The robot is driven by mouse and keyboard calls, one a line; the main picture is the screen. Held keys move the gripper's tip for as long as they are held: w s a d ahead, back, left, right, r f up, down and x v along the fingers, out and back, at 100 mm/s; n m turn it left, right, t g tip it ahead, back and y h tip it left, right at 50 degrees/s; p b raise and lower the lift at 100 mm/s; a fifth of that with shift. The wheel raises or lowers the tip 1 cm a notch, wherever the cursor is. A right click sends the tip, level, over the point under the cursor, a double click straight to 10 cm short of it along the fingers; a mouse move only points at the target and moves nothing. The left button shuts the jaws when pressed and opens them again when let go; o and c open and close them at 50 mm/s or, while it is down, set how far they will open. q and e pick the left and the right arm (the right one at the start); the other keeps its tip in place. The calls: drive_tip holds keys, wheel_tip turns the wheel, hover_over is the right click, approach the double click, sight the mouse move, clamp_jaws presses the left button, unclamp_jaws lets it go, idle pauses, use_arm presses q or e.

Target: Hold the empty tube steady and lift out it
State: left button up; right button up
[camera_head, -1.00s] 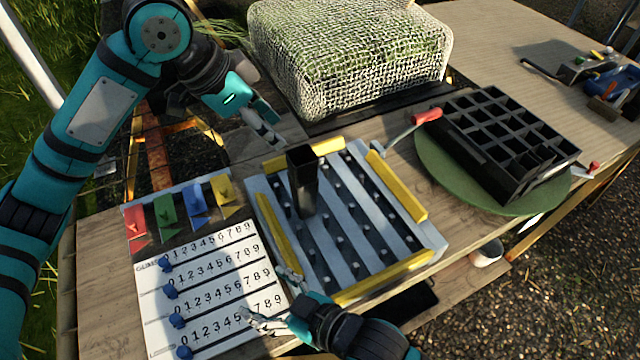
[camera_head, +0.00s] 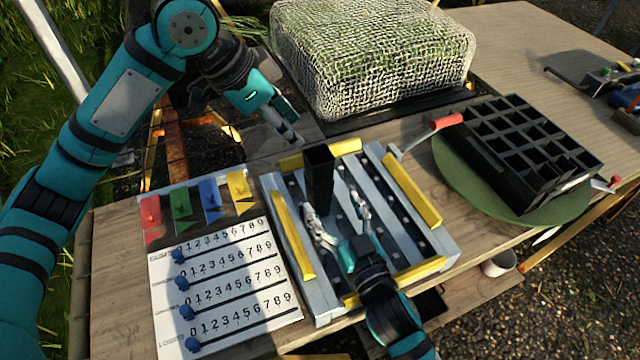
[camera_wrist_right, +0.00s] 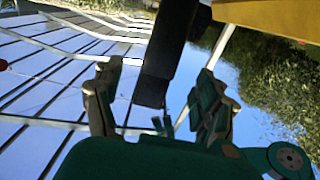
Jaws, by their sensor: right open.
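A black square tube (camera_head: 319,180) stands upright on a grey slatted rack (camera_head: 425,240) with yellow edge strips. Its open top looks dark inside. My right gripper (camera_head: 332,202) is open, low over the rack, just in front of the tube. In the right wrist view the tube (camera_wrist_right: 163,60) shows between the two spread fingers (camera_wrist_right: 158,100); I cannot tell whether either finger touches it. My left gripper (camera_head: 290,136) hangs behind the tube and to its left, apart from it; its finger opening is unclear.
A white number board (camera_head: 225,290) with blue sliders lies left of the rack, below red, green, blue and yellow clips (camera_head: 210,200). A black compartment tray (camera_head: 520,150) sits on a green round turntable (camera_head: 450,185) at right. A mesh-covered block (camera_head: 370,60) stands behind.

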sight(324, 195)
drive_tip(key=x, duration=0.3)
drive_tip(key=f+x, duration=0.1)
drive_tip(key=x, duration=0.2)
drive_tip(key=shift+w+a+f, duration=0.1)
drive_tip(key=shift+w+f, duration=0.1)
drive_tip(key=shift+w+a+r, duration=0.1)
drive_tip(key=shift+w+a, duration=0.1)
drive_tip(key=shift+w, duration=0.25)
drive_tip(key=shift+c, duration=0.3)
